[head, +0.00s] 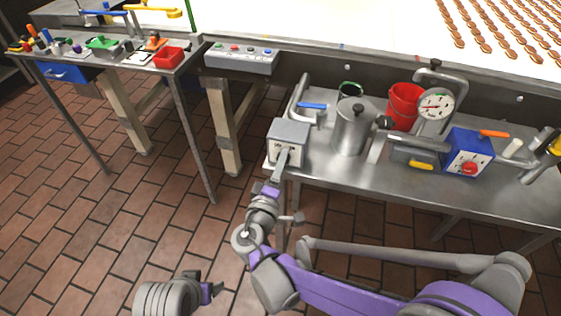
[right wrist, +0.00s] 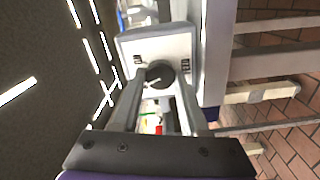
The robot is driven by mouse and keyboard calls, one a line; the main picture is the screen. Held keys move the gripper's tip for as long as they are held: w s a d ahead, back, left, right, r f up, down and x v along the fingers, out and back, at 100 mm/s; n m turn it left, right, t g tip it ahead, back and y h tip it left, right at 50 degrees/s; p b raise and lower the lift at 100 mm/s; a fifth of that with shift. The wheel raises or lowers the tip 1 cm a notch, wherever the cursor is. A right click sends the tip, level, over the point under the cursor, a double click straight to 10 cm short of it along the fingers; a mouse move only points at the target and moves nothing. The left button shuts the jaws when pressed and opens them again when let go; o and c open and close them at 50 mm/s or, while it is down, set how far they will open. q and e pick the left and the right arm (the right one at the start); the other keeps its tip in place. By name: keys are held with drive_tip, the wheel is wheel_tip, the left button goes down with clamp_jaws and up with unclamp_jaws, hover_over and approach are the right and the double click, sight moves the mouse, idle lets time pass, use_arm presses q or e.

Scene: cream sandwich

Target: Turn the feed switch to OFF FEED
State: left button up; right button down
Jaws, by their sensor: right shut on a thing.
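The feed switch is a pale grey box (head: 289,132) at the left end of the steel side table. In the right wrist view its face (right wrist: 160,48) shows a round dark knob (right wrist: 158,74) with a light pointer line. Small dark labels sit on either side of the knob, too small to read. My right gripper (head: 284,154) reaches the front of the box. In the right wrist view its two fingers (right wrist: 157,82) close on the knob from both sides. My left gripper (head: 210,292) is low in the head view, away from the switch, its fingers unclear.
A steel pot (head: 352,130), a red bucket (head: 403,106), a dial gauge (head: 436,106) and a blue box with a red knob (head: 467,152) stand right of the switch. A grey button panel (head: 240,59) is behind left. Open tiled floor (head: 150,190) lies to the left.

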drive_tip(key=shift+n, duration=1.3)
drive_tip(key=shift+f, duration=0.1)
drive_tip(key=shift+c, duration=2.1)
unclamp_jaws()
drive_tip(key=p+v, duration=0.1)
drive_tip(key=v, duration=1)
drive_tip(key=shift+w+d, duration=0.1)
